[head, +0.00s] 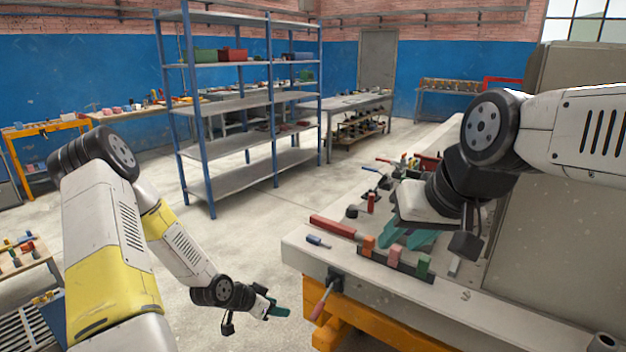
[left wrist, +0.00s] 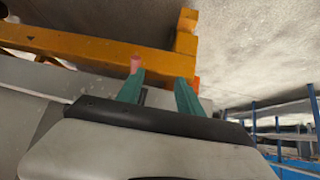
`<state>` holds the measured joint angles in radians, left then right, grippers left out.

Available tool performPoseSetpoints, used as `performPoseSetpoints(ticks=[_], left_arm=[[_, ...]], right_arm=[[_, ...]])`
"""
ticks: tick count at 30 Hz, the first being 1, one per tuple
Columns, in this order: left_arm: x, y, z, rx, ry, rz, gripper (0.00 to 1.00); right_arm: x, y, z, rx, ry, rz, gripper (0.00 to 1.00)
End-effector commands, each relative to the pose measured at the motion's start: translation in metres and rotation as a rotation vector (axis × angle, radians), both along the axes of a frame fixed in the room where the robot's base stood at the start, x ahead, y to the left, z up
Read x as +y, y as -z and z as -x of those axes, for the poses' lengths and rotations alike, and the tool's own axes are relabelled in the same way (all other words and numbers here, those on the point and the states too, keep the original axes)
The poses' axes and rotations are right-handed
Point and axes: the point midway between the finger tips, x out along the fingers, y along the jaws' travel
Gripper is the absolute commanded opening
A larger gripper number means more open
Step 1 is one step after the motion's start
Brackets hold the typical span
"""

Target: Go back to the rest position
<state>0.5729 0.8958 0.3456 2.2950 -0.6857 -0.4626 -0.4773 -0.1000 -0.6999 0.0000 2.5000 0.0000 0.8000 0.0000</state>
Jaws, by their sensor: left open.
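My left gripper (head: 279,309) hangs low over the floor, in front of and left of the white-topped workbench (head: 480,310). It is apart from the bench. In the left wrist view its two green fingers (left wrist: 160,88) are spread with nothing held between them. My right gripper (head: 422,238) is above the workbench among tools and blocks. Its green fingers are partly hidden by my wrist, and I cannot tell how far apart they are or whether they touch anything.
Orange bench legs (head: 345,322) stand below; an orange beam (left wrist: 100,48) crosses the left wrist view. A blue shelf rack (head: 245,103) stands behind.

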Motion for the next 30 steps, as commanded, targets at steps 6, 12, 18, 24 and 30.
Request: performPoseSetpoints(ticks=[6, 12, 18, 24, 30], left_arm=[[0.042, -0.079, -0.006, 0.067, -0.075, -0.199, 0.43], [0.066, -0.162, 0.008, 0.106, -0.207, -0.301, 0.43], [0.073, -0.246, 0.043, 0.127, -0.362, -0.314, 0.43], [0.065, -0.317, 0.098, 0.148, -0.502, -0.239, 0.43], [0.049, -0.365, 0.163, 0.182, -0.587, -0.105, 0.43]], right_arm=[[0.000, 0.000, 0.000, 0.000, 0.000, 0.000, 0.36], [0.000, 0.000, 0.000, 0.000, 0.000, 0.000, 0.36], [0.000, 0.000, 0.000, 0.000, 0.000, 0.000, 0.36], [0.000, 0.000, 0.000, 0.000, 0.000, 0.000, 0.36], [0.000, 0.000, 0.000, 0.000, 0.000, 0.000, 0.36]])
